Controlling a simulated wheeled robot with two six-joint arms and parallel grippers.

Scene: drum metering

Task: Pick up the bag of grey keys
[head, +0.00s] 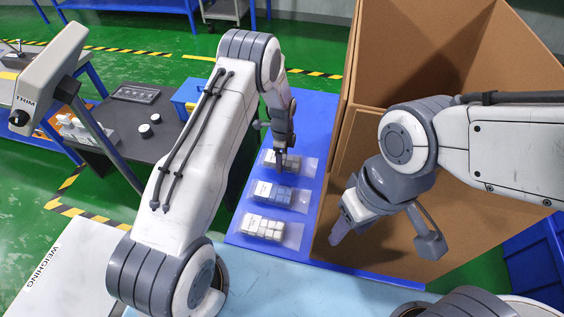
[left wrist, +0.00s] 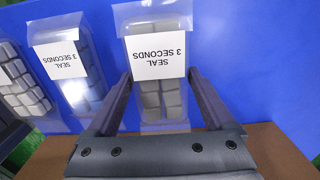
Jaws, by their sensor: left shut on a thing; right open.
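The bag of grey keys (head: 293,162) is the farthest of three clear bags on the blue surface in the head view. In the left wrist view the bag of grey keys (left wrist: 160,98) lies between my fingers, with a white "SEAL 3 SECONDS" label. My left gripper (head: 280,152) points down onto it, and its fingers (left wrist: 161,76) are shut on the bag, which appears to lie on the surface still. My arm partly hides the bag in the head view. My right gripper (head: 337,232) is open and empty in front of the cardboard box.
A bag of blue keys (head: 273,193) and a bag of white keys (head: 264,228) lie nearer on the blue surface (head: 314,120). A tall open cardboard box (head: 345,150) stands close at right. A dark table (head: 150,145) with small items is at left.

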